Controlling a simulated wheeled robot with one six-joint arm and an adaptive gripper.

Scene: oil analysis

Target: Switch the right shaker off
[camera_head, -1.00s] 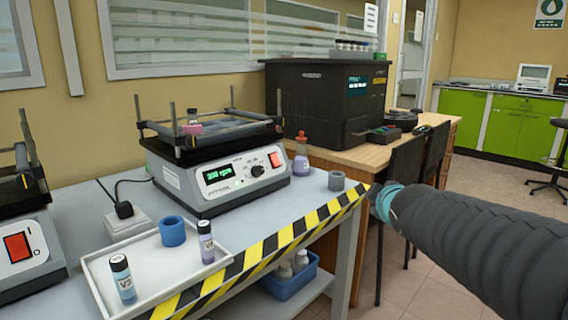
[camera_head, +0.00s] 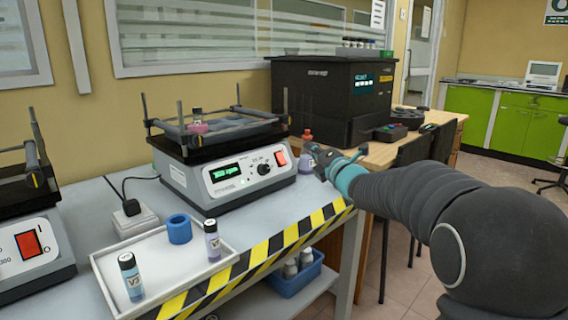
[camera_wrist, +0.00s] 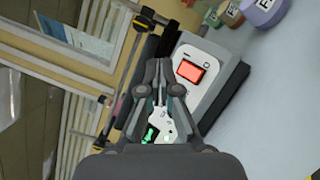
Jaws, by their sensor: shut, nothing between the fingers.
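The right shaker (camera_head: 230,160) stands on the grey bench in the head view, with a lit green display (camera_head: 225,172), a dark knob and a red rocker switch (camera_head: 280,158) at the right of its front panel. A vial with pink contents sits on its platform. My gripper (camera_head: 318,156) is just right of the switch in the head view, apart from it as far as I can tell. In the wrist view my gripper (camera_wrist: 159,98) is shut and empty, pointing at the panel, with the red switch (camera_wrist: 189,71) close beside its fingertips.
The left shaker (camera_head: 35,245) is partly cut off. A white tray (camera_head: 165,265) holds two vials and a blue ring (camera_head: 179,229). A bottle with a red-orange cap (camera_head: 307,135) stands behind my gripper. A black analyser (camera_head: 325,100) is on the wooden table.

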